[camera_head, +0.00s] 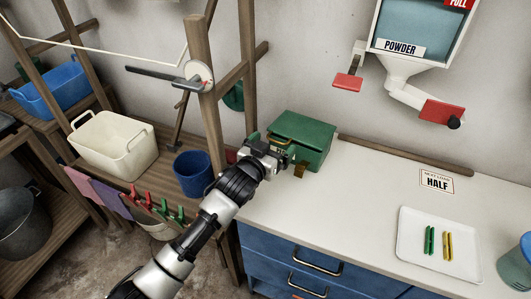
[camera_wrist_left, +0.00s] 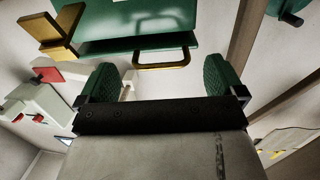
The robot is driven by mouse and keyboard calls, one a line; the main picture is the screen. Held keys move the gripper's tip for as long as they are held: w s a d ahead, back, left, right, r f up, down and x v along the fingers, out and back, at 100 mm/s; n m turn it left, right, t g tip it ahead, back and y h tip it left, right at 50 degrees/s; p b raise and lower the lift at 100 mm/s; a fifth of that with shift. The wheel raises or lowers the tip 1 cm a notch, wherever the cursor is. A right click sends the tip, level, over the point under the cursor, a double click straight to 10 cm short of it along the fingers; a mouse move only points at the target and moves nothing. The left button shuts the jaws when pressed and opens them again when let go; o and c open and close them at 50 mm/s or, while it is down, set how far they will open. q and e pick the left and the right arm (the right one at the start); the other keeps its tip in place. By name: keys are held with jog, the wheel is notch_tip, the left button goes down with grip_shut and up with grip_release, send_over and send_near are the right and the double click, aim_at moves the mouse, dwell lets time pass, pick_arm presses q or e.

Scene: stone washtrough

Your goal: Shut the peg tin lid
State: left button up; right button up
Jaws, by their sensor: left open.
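The green peg tin (camera_head: 312,152) stands at the back left of the white counter. Its lid (camera_head: 302,128) lies over the top in the head view; I cannot tell whether it is fully closed. A brass-coloured piece (camera_head: 299,171) sticks out low at its front. The left wrist view shows the green tin (camera_wrist_left: 140,20) with a brass loop (camera_wrist_left: 162,62) and a brass block (camera_wrist_left: 60,30). My left gripper (camera_head: 279,153) is at the tin's left front. Its green-padded fingers (camera_wrist_left: 163,80) are apart with nothing between them, close to the loop. My right gripper is out of view.
A white tray (camera_head: 408,250) with green and yellow pegs is at the counter's right. A powder dispenser (camera_head: 400,70) hangs above the back. A wooden post (camera_head: 207,90) stands left of the tin, beside a blue bucket (camera_head: 193,174).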

pick_arm(q)
jog(key=f+v, duration=0.1)
jog(key=v, duration=0.9)
jog(key=shift+s+r+b, duration=0.25)
jog(key=shift+r+b, duration=0.05)
jog(key=shift+r, duration=0.2)
jog(key=shift+a, duration=0.1)
